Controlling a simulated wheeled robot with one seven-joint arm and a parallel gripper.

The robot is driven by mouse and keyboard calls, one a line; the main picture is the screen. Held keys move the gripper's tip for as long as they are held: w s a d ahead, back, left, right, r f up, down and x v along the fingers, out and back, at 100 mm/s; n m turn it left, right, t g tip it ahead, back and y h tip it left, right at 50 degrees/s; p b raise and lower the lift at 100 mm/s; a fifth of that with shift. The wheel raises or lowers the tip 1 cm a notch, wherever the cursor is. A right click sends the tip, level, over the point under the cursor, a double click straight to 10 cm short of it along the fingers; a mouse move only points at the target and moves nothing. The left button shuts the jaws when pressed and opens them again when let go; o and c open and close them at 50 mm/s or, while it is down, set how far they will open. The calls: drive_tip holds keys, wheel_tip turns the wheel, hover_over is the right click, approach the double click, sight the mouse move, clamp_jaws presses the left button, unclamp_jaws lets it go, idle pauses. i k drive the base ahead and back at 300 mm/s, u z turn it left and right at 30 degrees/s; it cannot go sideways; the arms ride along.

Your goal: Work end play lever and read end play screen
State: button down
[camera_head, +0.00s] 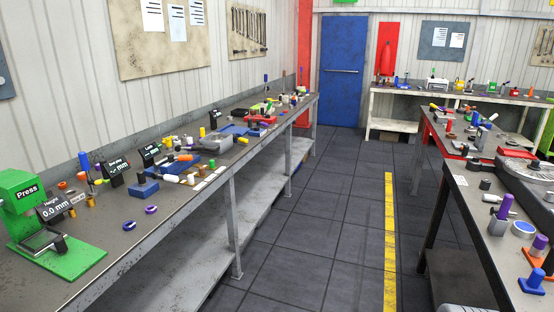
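The end play screen (116,168) is a small black tilted display on the left bench, between the green press and a similar black screen. Its label seems to read "End play" with dashes and "mm" below; the text is small. Several small upright parts with coloured tops stand just left of it, and a blue block (144,189) sits in front of it. I cannot tell which part is the end play lever. My gripper is not in view.
The green press (34,200) with a "Height 0.0 mm" screen (54,208) stands at the near end of the left bench (150,240). Another black screen (151,153) stands farther along. Cluttered benches stand at right. The tiled aisle (320,220) is clear toward the blue door (341,70).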

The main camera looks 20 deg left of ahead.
sight(155, 175)
drive_tip(key=u, duration=0.3)
drive_tip(key=i, duration=1.45)
drive_tip(key=u, duration=1.3)
drive_tip(key=i, duration=0.85)
drive_tip(key=u, duration=1.75)
drive_tip(key=i, duration=0.85)
drive_tip(key=u, duration=0.45)
